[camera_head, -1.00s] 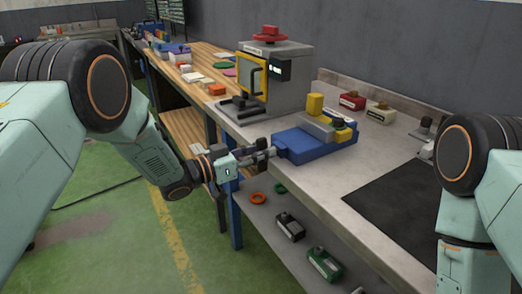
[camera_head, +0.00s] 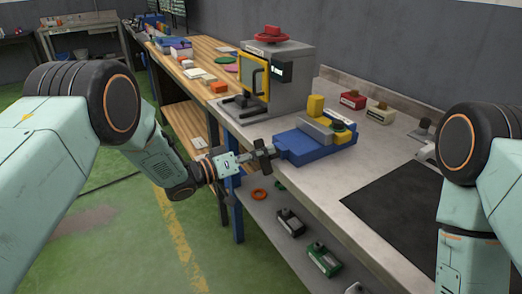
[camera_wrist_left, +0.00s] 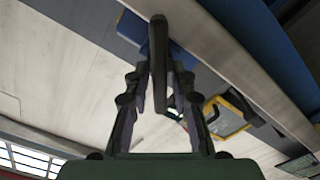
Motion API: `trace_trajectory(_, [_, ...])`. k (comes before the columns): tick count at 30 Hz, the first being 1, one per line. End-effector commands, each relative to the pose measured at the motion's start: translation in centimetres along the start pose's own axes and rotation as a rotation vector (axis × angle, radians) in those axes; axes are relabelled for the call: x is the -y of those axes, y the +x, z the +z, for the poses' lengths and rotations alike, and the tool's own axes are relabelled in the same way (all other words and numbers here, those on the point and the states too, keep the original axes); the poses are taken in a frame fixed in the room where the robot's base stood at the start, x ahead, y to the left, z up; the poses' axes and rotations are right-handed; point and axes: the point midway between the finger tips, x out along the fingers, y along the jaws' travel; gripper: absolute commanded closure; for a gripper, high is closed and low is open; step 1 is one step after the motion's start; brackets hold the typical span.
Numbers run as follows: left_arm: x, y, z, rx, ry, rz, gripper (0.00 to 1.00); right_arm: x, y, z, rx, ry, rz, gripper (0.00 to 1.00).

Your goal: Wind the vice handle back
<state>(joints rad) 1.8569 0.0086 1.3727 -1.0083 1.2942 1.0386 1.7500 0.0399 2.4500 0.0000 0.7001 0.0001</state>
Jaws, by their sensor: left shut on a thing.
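The vice has a blue body (camera_head: 318,148) with a grey jaw and yellow parts, and sits near the front edge of the grey bench. Its dark handle bar (camera_head: 264,163) is at the vice's left end, tilted near upright. My left gripper (camera_head: 259,157) is shut on the handle; in the left wrist view the fingers (camera_wrist_left: 157,85) close around the dark bar (camera_wrist_left: 159,50). The fingers partly hide the handle's middle. My right arm shows at the right edge, but I cannot make out its gripper.
A grey machine (camera_head: 280,80) with a yellow-framed door and red knob stands behind the vice. A black mat (camera_head: 400,210) lies to the right. Small red and cream blocks (camera_head: 380,113) sit at the back. A lower shelf (camera_head: 262,222) holds several small items.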

Motion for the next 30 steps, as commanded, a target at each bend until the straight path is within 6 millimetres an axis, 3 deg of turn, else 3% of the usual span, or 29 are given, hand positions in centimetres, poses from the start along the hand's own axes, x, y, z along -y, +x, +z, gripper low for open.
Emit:
trace_trajectory(15, [-0.09, 0.13, -0.27, -0.004, -0.02, 0.004, 1.0, 0.0, -0.1, 0.0, 0.0, 0.0, 0.0, 0.6])
trace_trajectory(16, [-0.09, 0.13, -0.27, -0.004, -0.02, 0.004, 0.75, 0.0, -0.1, 0.0, 0.0, 0.0, 0.0, 0.6])
trace_trajectory(19, [-0.08, 0.11, -0.26, -0.004, -0.02, 0.004, 0.66, 0.0, -0.1, 0.0, 0.0, 0.0, 0.0, 0.6])
trace_trajectory(30, [0.04, -0.28, -0.1, -0.002, -0.023, 0.0, 0.64, 0.0, -0.1, 0.0, 0.0, 0.0, 0.0, 0.6])
